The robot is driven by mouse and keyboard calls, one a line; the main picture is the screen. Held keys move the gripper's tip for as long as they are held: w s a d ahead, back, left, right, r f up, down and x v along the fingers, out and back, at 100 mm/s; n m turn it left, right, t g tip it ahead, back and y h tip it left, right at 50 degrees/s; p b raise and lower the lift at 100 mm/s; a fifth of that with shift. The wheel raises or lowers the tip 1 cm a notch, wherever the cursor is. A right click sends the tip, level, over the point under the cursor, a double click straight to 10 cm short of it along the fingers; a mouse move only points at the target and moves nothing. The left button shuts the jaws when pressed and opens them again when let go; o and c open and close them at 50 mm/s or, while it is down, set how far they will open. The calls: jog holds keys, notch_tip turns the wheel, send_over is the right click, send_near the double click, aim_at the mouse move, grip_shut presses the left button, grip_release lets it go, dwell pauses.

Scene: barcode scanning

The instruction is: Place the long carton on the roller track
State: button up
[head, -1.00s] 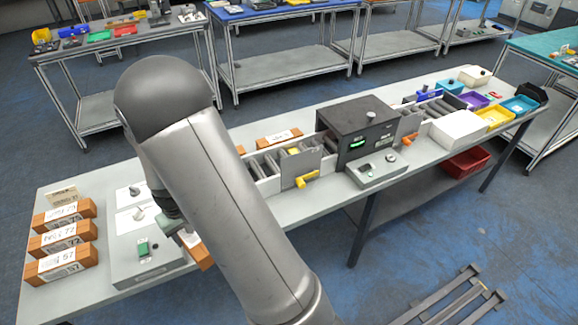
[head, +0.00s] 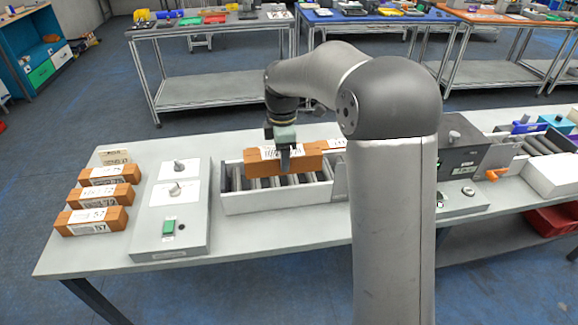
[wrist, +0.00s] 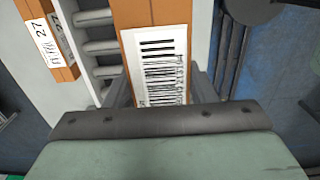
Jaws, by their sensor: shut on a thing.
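The long carton, an orange-brown box (head: 313,161) with a white barcode label, is held level over the roller track in the head view. My gripper (head: 284,161) is shut on it from above, one finger crossing its front face. In the wrist view the carton (wrist: 128,14) with its barcode stands between the fingers. The roller track (head: 268,204) has grey rollers between pale side walls, and its rollers (wrist: 100,47) also show in the wrist view beside the carton. The carton hides the track's back part, so I cannot tell whether it touches the rollers.
Several labelled cartons (head: 97,195) stand at the table's left, beside a grey panel (head: 168,238) with knobs and a green button. Another carton (head: 337,144) lies behind the track, partly hidden. A dark scanner box (head: 457,150) stands right of my arm. The front table strip is clear.

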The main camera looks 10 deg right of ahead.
jog(key=w+d+f+p, duration=0.1)
jog(key=w+f, duration=0.1)
jog(key=w, duration=0.1)
jog(key=w+d+f+p, duration=0.1)
jog(key=w+f, duration=0.2)
jog(key=w+d+f+p, duration=0.1)
jog(key=w+f, duration=0.2)
jog(key=shift+w+d+f, duration=0.15)
jog(key=shift+w+d, duration=0.1)
jog(key=shift+w, duration=0.15)
jog(key=shift+f+p, duration=0.3)
jog(key=shift+f, duration=1.2)
jog(key=shift+f, duration=0.2)
jog(key=o, duration=1.3)
